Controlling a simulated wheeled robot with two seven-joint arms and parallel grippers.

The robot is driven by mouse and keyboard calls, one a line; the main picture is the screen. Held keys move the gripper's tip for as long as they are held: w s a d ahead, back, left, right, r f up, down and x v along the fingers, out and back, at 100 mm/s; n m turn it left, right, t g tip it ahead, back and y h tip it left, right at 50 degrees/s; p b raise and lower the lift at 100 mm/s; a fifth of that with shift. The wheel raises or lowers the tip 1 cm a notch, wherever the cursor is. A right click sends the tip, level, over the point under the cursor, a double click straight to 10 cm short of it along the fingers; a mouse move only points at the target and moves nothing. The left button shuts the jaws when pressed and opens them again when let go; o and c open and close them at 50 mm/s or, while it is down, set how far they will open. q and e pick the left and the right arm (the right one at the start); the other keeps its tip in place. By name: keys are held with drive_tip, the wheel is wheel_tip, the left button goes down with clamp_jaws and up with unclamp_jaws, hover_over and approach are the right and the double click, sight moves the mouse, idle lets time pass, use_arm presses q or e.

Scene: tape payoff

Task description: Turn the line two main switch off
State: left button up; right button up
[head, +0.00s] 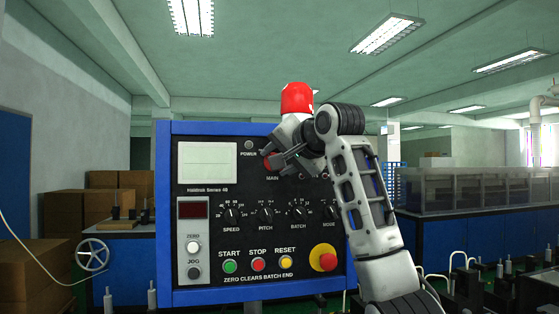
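The blue-framed control panel (163,220) stands in front of me, with a black face. The main switch (268,162) is a red knob in its upper middle, above the label MAIN. My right gripper (276,160) reaches in from the right and is at this knob, covering much of it. I cannot tell whether its fingers touch the knob or grip it, nor which way the knob points. My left gripper is not in view.
Below are dials (265,213), green (230,267), red (258,264) and yellow (287,263) buttons, and a red stop button on yellow (328,261). A red dome (297,98) shows above the panel. My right arm covers the panel's upper right.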

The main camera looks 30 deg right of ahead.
drive_tip(key=shift+f, duration=0.1)
idle(0.4)
drive_tip(key=o, duration=1)
use_arm(q)
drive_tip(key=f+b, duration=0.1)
drive_tip(key=b, duration=0.1)
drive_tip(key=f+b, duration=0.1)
drive_tip(key=b, duration=0.1)
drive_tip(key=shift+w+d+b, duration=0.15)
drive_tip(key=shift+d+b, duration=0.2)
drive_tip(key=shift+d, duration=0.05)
use_arm(e)
drive_tip(key=v, duration=1.6)
drive_tip(key=shift+a, duration=0.1)
